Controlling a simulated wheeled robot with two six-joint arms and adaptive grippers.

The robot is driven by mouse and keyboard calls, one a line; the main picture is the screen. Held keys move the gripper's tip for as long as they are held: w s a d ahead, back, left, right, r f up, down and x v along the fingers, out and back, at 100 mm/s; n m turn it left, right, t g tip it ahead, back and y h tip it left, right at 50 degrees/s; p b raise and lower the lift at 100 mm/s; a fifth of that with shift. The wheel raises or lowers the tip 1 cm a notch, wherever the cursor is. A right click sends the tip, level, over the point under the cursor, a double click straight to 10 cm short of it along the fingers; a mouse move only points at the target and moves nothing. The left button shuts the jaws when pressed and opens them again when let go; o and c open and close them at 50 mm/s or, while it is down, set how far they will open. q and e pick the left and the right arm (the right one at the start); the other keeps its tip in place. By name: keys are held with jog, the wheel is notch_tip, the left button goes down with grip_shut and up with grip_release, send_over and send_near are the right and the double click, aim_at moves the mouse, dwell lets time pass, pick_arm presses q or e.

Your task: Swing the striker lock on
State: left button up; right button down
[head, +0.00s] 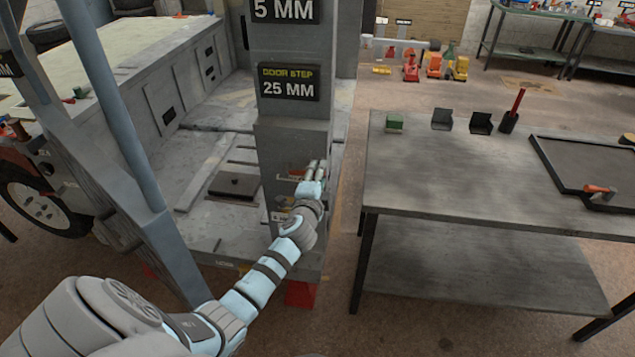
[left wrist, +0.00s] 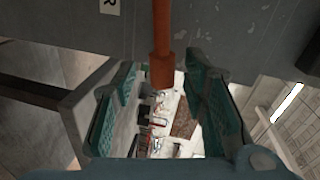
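The grey door pillar (head: 292,130) stands upright in the middle of the head view. My left gripper (head: 314,168) is up against its lower right part, with the fingers pointing upward in the picture. In the left wrist view an orange-red handle (left wrist: 162,45), which looks like the striker lock's lever, comes down from the top. Its end lies between the two teal-padded fingers of my left gripper (left wrist: 165,105). The fingers are wide apart, with gaps on both sides of the handle. The lock's body is not clear in either view. My right gripper is not in view.
A grey table (head: 480,185) stands to the right, with a dark tray (head: 575,160), an orange-handled tool (head: 600,191) and small bins (head: 481,123). A slanted frame post (head: 120,190) is at the left. Open floor lies between pillar and table.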

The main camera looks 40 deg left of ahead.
pick_arm(q)
jog(key=v, duration=1.1)
jog(key=shift+s, duration=0.2)
jog(key=shift+d, duration=0.1)
jog(key=shift+r, duration=0.1)
